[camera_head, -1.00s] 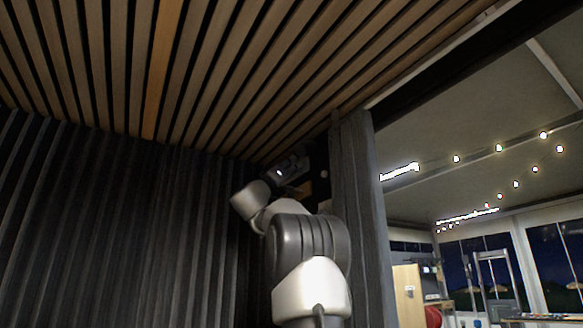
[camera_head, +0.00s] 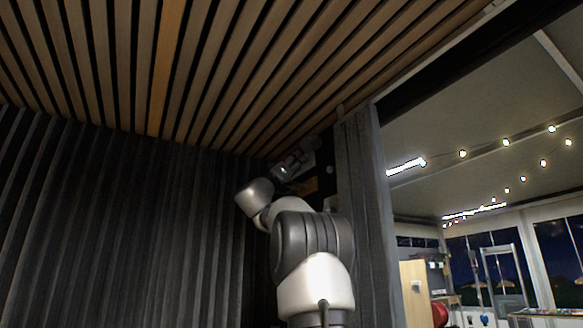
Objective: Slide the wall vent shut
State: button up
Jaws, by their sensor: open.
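My arm rises in the lower middle and bends up into a dark corner under the ceiling. My gripper (camera_head: 304,158) is at its far end, small and dim there, with its jaws open and its fingertips hard to make out. Nothing is seen held in it. A dark fitting with an orange-brown patch (camera_head: 309,187) shows just below and beside the gripper. I cannot tell whether it is part of the wall vent. I cannot make out the vent or its slider clearly, nor whether the gripper touches anything.
A dark pleated curtain (camera_head: 110,220) covers the left wall. A slatted wooden ceiling (camera_head: 200,70) is just above the gripper. On the right is an open room with string lights, windows and a red object (camera_head: 439,313).

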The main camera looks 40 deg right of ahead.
jog(key=v, duration=1.2)
jog(key=x, duration=1.2)
jog(key=shift+s, duration=0.45)
jog(key=shift+a+r, duration=0.1)
